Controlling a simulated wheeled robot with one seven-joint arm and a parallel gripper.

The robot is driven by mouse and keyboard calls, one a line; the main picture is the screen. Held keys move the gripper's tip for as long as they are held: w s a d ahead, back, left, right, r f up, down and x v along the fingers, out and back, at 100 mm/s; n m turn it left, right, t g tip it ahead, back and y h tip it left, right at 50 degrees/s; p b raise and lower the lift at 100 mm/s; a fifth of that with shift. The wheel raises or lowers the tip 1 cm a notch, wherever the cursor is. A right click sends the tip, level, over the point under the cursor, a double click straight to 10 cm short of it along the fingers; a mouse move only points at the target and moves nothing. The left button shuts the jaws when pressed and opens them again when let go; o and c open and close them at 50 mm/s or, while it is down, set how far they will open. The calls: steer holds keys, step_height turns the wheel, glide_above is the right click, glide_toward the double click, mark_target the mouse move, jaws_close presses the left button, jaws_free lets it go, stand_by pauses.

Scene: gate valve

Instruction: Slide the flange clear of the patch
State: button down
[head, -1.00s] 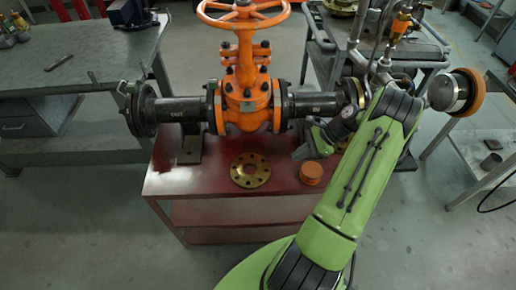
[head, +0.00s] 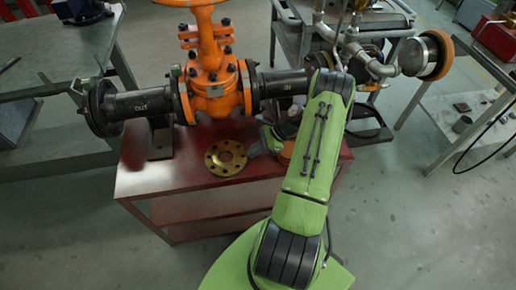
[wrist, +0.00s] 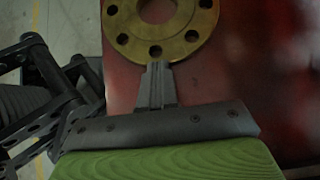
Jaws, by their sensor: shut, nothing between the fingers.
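The flange (head: 226,158) is a flat brass-coloured ring with bolt holes, lying on the red bench top (head: 190,180) below the orange valve. In the wrist view the flange (wrist: 160,22) fills the top, cut off by the frame edge. My gripper (wrist: 157,68) is shut and empty, its fingertips at the near edge of the flange; I cannot tell whether they touch. In the head view my gripper (head: 254,151) is just right of the flange. I cannot make out a distinct patch under or around the flange.
The orange gate valve (head: 212,85) with black pipes stands over the bench behind the flange. An orange round piece (head: 285,154) sits right of it, partly hidden by my arm. Bench top left of the flange is bare, up to a pipe support (head: 158,142).

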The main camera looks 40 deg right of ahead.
mark_target(219, 161)
steer(key=w+a, duration=0.1)
steer(key=a, duration=0.1)
steer(key=w+a+p, duration=0.1)
steer(key=w+a, duration=0.1)
steer(key=a, duration=0.1)
steer(key=w+a+p, duration=0.1)
steer(key=w+a, duration=0.1)
steer(key=a, duration=0.1)
steer(key=shift+w+a+r, duration=0.1)
steer(key=shift+r, duration=0.05)
steer(key=shift+w+a, duration=0.25)
steer(key=shift+a, duration=0.1)
steer(key=shift+p, duration=0.3)
